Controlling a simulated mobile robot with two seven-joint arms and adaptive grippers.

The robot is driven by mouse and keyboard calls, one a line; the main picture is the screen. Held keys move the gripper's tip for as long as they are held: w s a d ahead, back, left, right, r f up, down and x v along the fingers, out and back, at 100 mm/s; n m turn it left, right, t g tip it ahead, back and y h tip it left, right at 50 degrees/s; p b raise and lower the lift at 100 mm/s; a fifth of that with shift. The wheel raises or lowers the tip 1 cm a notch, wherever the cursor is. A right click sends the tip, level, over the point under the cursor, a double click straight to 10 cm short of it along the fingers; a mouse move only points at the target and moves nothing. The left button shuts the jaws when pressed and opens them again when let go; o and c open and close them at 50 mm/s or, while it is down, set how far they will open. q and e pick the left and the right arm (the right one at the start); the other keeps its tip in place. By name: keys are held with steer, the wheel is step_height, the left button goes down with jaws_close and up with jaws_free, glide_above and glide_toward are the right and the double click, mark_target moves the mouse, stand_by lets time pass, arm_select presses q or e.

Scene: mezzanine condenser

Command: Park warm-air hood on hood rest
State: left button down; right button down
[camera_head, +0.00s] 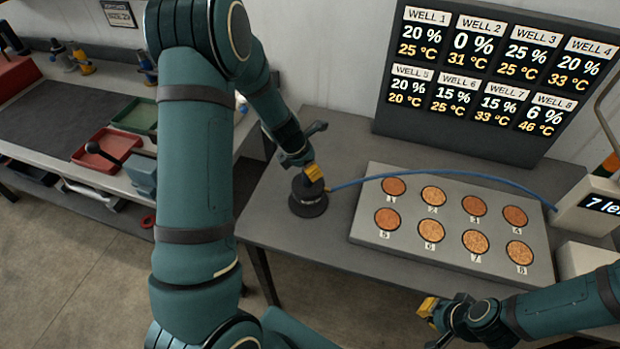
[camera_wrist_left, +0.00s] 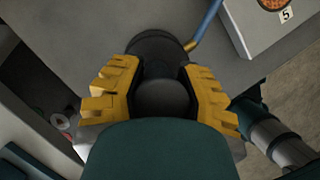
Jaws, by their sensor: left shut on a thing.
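The warm-air hood (camera_head: 309,201) is a dark, round piece with a knob on top and a blue hose, at the left part of the grey table. My left gripper (camera_head: 314,173) reaches down from above and is shut on its knob. In the left wrist view the yellow fingers (camera_wrist_left: 165,95) lie on both sides of the dark hood (camera_wrist_left: 158,47). I cannot make out a separate hood rest; whether one is under the hood is hidden. My right gripper (camera_head: 430,312) is at the table's front edge, away from the hood; its opening is unclear.
A grey plate (camera_head: 455,213) with several numbered round wells stands right of the hood. The blue hose (camera_head: 450,173) arches over it to a white unit (camera_head: 588,205). A dark display board (camera_head: 485,80) stands behind. A bench with trays (camera_head: 97,149) is at left.

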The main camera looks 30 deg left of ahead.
arm_select(q)
step_height(320, 180, down, 3)
steer(key=shift+f+b, duration=0.15)
steer(key=shift+b, duration=0.4)
steer(key=shift+f, duration=0.1)
steer(key=shift+f, duration=0.15)
steer(key=c, duration=0.7)
jaws_free()
steer(key=shift+o, duration=0.2)
